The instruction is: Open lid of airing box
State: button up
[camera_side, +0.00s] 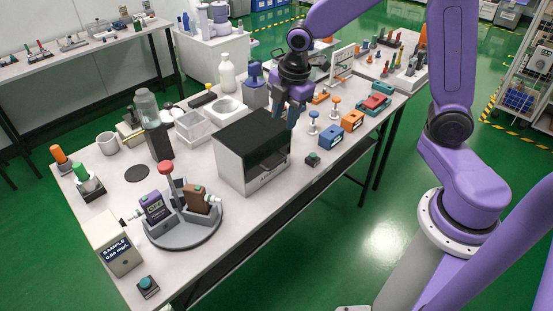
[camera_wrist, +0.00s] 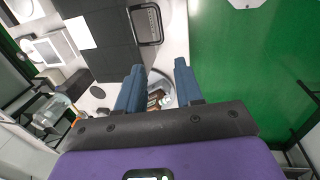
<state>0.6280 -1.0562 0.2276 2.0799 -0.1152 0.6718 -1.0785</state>
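The airing box (camera_side: 240,165) is a white box with a dark top and a dark, glossy front, standing in the middle of the table. Its lid looks closed. My gripper (camera_side: 288,112) is above and beside the box's far right end, apparently apart from it. In the wrist view, my gripper (camera_wrist: 159,66) shows two blue fingers spread apart with nothing between them. A dark panel (camera_wrist: 112,38), which seems to be the box's top, lies ahead of the fingers. A black-framed handle or loop (camera_wrist: 148,24) sits at its right edge.
A round grey carousel (camera_side: 180,228) with bottles and a red knob stands in front left of the box. White trays (camera_side: 195,127) lie behind it. Blue and orange blocks (camera_side: 352,121) and a small green-button unit (camera_side: 313,158) are to the right.

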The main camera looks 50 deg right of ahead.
aim_at(276, 165)
jog(key=w+f, duration=0.1)
jog(key=f, duration=1)
jog(key=w+f, duration=0.1)
jog(key=f, duration=0.4)
jog(key=shift+w+f, duration=0.2)
jog(key=shift+w, duration=0.15)
grip_shut()
dwell(0.8)
